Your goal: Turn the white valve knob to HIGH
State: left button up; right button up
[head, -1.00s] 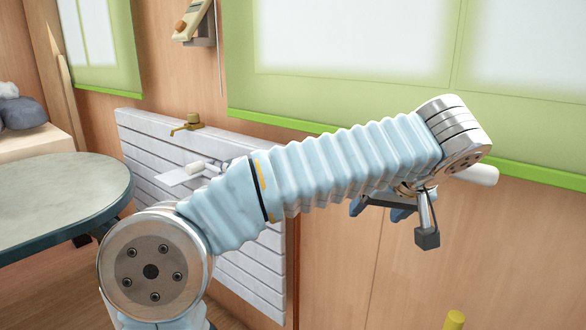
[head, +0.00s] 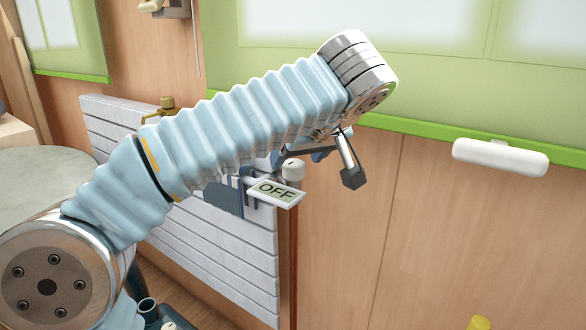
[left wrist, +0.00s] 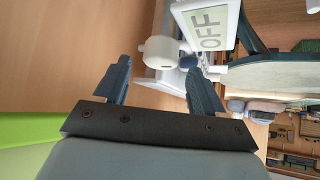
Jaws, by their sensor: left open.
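The white valve knob (head: 293,169) is a small rounded cylinder, just below my left wrist in the head view. A white plate reading OFF (head: 277,191) sits beside it. In the left wrist view the knob (left wrist: 159,52) shows at the tips of my left gripper (left wrist: 157,65), whose two dark blue fingers are spread apart. The knob appears between or just beyond the fingertips; contact cannot be told. The OFF plate (left wrist: 210,27) is above the right finger there. In the head view my forearm hides much of the gripper. My right gripper is not in view.
A white slatted panel (head: 215,265) stands against the wood wall behind the knob, with a brass tap (head: 166,104) on top. A round table (head: 35,170) is at the left. A white bar (head: 500,157) is on the wall at right. The wall below it is clear.

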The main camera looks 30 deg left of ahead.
aim_at(294, 162)
pick_arm(q)
jog(key=shift+x, duration=1.8)
jog(key=c, duration=1)
